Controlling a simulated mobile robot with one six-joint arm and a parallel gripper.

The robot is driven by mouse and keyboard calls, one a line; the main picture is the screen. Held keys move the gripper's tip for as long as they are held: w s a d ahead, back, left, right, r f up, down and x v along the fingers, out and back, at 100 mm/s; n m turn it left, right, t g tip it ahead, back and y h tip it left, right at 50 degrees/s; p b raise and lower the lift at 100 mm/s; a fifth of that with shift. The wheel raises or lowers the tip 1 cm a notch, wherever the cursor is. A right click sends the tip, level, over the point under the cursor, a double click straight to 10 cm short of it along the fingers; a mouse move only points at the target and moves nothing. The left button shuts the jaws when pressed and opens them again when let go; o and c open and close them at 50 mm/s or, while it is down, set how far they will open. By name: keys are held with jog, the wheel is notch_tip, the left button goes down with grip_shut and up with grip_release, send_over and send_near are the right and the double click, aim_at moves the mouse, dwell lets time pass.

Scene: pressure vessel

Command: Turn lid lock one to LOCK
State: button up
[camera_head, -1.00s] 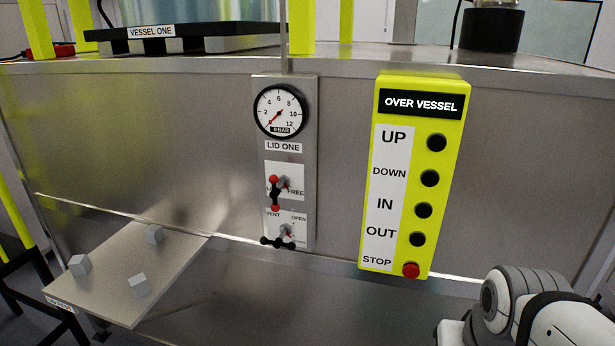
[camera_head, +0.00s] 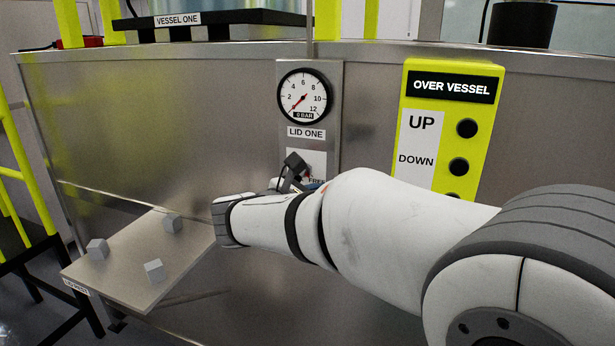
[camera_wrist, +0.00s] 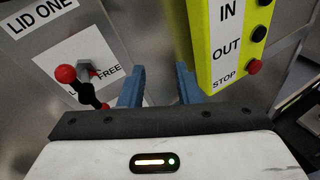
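The lid lock one lever, with its red ball (camera_wrist: 65,73), grey hub (camera_wrist: 85,68) and black arm (camera_wrist: 86,94), is on a white plate under the LID ONE label, left in the wrist view. FREE is readable right of the hub; only an L shows of the label at left. The arm's lower end is partly hidden by my gripper's body. My gripper (camera_wrist: 158,67) is open and empty, its two blue fingers right of the lever and apart from it. In the head view my arm covers most of the lock.
The yellow OVER VESSEL button box (camera_head: 448,130) is close to the right finger in the wrist view; its red STOP button (camera_wrist: 254,67) shows there. A gauge (camera_head: 304,96) reads about zero. A shelf (camera_head: 125,270) with three grey cubes juts out at left.

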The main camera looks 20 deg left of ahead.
aim_at(299, 177)
jog(key=s+a+r+n+t+y, duration=0.2)
jog(key=a+n+t, duration=0.15)
jog(key=a, duration=0.65)
jog(key=shift+n, duration=0.35)
jog(key=p+x, duration=0.1)
jog(key=x, duration=0.7)
jog(key=shift+w+d, duration=0.1)
jog(key=shift+c, duration=0.2)
grip_shut()
